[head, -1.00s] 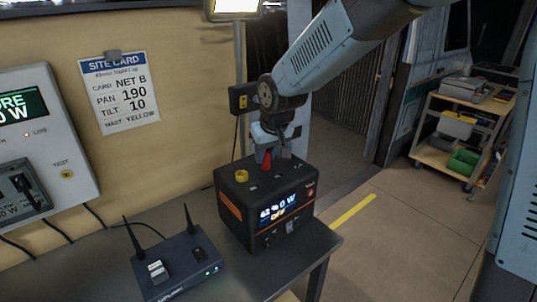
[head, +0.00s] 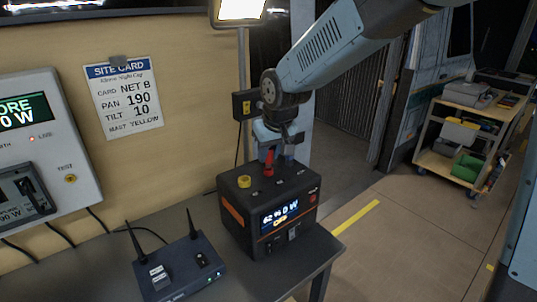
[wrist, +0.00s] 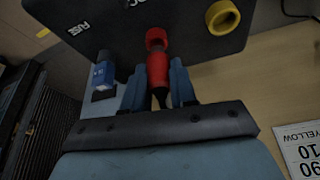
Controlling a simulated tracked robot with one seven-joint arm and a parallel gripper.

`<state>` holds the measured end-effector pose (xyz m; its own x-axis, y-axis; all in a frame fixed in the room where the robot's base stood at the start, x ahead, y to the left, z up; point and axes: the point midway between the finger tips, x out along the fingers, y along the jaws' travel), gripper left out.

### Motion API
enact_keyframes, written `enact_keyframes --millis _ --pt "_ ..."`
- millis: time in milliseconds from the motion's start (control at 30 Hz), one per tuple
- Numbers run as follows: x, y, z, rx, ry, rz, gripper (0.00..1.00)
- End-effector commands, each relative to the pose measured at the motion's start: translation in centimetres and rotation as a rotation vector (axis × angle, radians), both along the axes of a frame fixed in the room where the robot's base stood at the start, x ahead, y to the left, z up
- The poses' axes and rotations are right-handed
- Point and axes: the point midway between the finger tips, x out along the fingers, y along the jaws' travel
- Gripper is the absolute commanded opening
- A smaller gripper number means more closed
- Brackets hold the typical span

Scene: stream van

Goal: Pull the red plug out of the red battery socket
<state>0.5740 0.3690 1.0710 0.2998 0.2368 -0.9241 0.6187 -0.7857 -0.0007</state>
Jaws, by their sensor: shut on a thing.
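The red plug (head: 268,158) stands upright over the top of the black battery box (head: 240,203). It also shows in the wrist view (wrist: 158,69), with a dark cable end at its rear. My gripper (head: 272,152) is shut on the plug, one finger on each side in the wrist view (wrist: 158,84). The red socket (wrist: 156,38) is a round collar on the battery top, in line with the plug's tip. Plug and socket look touching or nearly so; I cannot tell how deep the plug sits. The battery display reads OFF.
A yellow socket (head: 244,181) is on the battery top, beside the red one. A blue-and-white block (wrist: 103,73) is left of my fingers in the wrist view. A router (head: 178,266) with two antennas stands on the bench (head: 300,277). A cart (head: 440,165) stands far right.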

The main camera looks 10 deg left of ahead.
Motion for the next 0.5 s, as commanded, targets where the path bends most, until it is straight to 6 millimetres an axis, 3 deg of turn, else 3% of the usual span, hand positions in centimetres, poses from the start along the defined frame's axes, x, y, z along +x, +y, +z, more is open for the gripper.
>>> enact_keyframes --millis 500 --pt "0.00 0.00 0.50 0.000 0.000 0.000 0.00"
